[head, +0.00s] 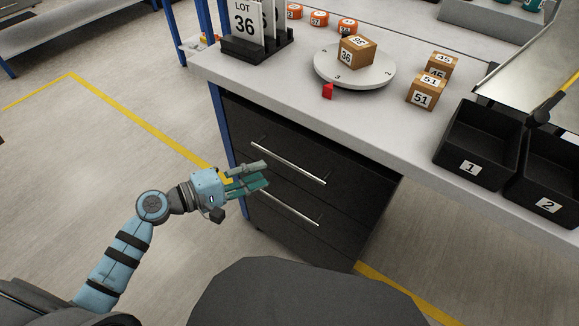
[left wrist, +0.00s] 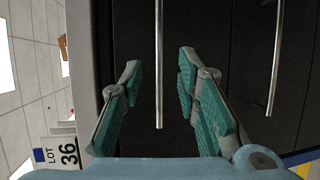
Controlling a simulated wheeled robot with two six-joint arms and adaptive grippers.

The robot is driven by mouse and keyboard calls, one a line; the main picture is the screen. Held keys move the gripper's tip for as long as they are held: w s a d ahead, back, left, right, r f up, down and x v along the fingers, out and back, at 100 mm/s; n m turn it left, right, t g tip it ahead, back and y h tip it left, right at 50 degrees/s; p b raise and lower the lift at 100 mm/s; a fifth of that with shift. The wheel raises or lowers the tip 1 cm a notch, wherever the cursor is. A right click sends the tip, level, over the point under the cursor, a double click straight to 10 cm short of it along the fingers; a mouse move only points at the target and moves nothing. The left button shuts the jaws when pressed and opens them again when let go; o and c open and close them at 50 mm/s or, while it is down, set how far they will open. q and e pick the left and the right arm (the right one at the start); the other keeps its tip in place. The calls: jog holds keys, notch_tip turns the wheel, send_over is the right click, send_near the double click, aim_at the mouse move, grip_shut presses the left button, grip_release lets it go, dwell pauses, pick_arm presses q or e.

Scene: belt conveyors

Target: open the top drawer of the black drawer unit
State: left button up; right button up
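The black drawer unit (head: 350,192) stands under the grey worktop, and its drawers look shut. The top drawer (head: 310,148) has a long silver bar handle (head: 290,164); a lower silver handle (head: 290,208) runs parallel below. My left gripper (head: 266,174) is open and empty, in front of the unit near the left part of the top handle. In the left wrist view, the top handle (left wrist: 159,65) lies between the spread teal fingers (left wrist: 158,72), with its end showing. I cannot tell how far the fingertips are from it. My right gripper is out of view.
Black bins (head: 474,165) stand at the right edge. The floor left of the unit is clear.

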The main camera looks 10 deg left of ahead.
aim_at(290, 162)
pick_arm(q)
jog(key=b+x, duration=0.1)
jog(key=x, duration=0.8)
jog(key=shift+w+d, duration=0.2)
jog(key=shift+d, duration=0.15)
jog(key=shift+c, duration=0.4)
grip_shut()
